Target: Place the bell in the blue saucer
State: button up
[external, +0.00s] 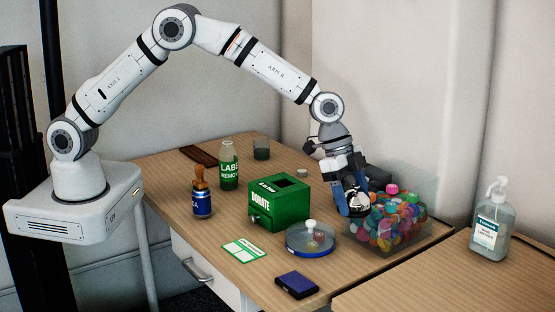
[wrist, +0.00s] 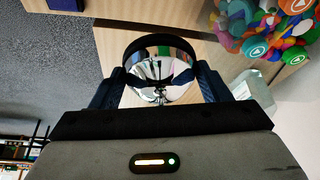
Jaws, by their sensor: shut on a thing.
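My gripper (external: 357,203) is shut on the shiny silver bell (external: 360,206) and holds it at the left edge of the clear bin of bottle caps. In the wrist view the bell (wrist: 160,72) sits between the two dark fingers, its chrome surface reflecting the surroundings. The round blue saucer (external: 296,248) stands on the table to the left of and nearer than my gripper. A small white-topped object and small coloured pieces show in it. The saucer cannot be made out in the wrist view.
The clear bin (external: 424,226) of colourful caps stands right beside my gripper. A green donate box (external: 279,207) is behind the saucer, a dark blue flat box (external: 297,285) in front of it. A green-white card (external: 244,250) lies to its left. A sanitizer bottle (external: 490,228) stands far right.

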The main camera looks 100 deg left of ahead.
jog(key=r, duration=0.9)
jog(key=shift+s+a+r, duration=0.1)
jog(key=shift+a+r, duration=0.1)
jog(key=shift+a, duration=0.15)
jog(key=s+a+b, duration=0.1)
jog(key=s+a, duration=0.6)
jog(key=a, duration=0.5)
jog(key=s+a, duration=0.8)
jog(key=a, duration=0.4)
jog(key=s+a+b, duration=0.1)
jog(key=s+a, duration=0.6)
jog(key=a, duration=0.5)
notch_tip(320, 180, down, 17)
jog(key=shift+s+d+p, duration=0.1)
jog(key=shift+d+p, duration=0.05)
jog(key=shift+p, duration=0.5)
notch_tip(320, 180, down, 4)
jog(key=shift+f, duration=0.1)
jog(key=shift+f+b, duration=0.25)
jog(key=shift+b, duration=0.05)
jog(key=shift+f+b, duration=0.2)
jog(key=shift+b, duration=0.15)
